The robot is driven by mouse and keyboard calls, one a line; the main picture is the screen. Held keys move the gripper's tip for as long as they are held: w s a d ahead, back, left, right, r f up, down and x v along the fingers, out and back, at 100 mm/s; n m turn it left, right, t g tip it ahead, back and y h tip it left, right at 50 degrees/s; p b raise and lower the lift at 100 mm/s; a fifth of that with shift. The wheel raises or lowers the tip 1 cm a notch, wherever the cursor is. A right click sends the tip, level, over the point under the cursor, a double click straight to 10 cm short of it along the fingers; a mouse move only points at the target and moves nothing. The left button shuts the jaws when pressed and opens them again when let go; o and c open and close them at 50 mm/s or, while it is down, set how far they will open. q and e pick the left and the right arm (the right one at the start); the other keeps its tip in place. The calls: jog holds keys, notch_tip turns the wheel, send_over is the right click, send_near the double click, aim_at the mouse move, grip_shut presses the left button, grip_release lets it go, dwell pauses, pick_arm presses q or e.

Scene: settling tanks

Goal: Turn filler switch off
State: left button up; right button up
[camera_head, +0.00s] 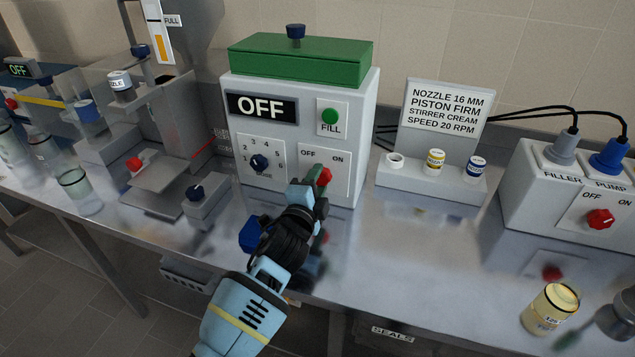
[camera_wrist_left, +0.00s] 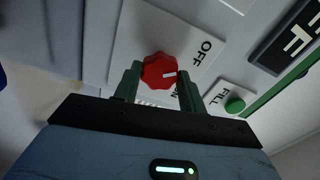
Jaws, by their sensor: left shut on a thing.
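The filler is a grey box (camera_head: 300,115) with a green lid, standing at the middle back of the bench. Its black display (camera_head: 262,107) reads OFF. Its switch is a red knob (camera_head: 325,176) on a white OFF/ON plate, partly hidden by my gripper. In the left wrist view the red knob (camera_wrist_left: 159,71) sits between the two green fingers, its white mark pointing towards the label side, roughly between OFF and ON. My left gripper (camera_head: 319,186) is shut on this knob; it also shows in the left wrist view (camera_wrist_left: 158,88).
A green FILL button (camera_head: 330,116) and numbered dial (camera_head: 259,162) are on the same box. Another box (camera_head: 560,185) with a red OFF/ON knob (camera_head: 600,219) and plugs stands at right. A sign (camera_head: 441,109) and small caps stand between. A yellowish jar (camera_head: 549,309) stands at front right.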

jog(key=shift+w, duration=0.15)
pick_arm(q)
jog(key=o, duration=1)
pick_arm(e)
jog(key=shift+r, duration=0.1)
pick_arm(q)
jog(key=shift+s, duration=0.1)
jog(key=v, duration=0.7)
jog(key=shift+s+p, duration=0.3)
jog(key=shift+p, duration=0.1)
pick_arm(e)
jog(key=shift+w+r, duration=0.1)
jog(key=shift+r, duration=0.3)
pick_arm(q)
jog(key=shift+a, duration=0.1)
pick_arm(e)
jog(key=shift+w, duration=0.15)
jog(key=shift+r, duration=0.1)
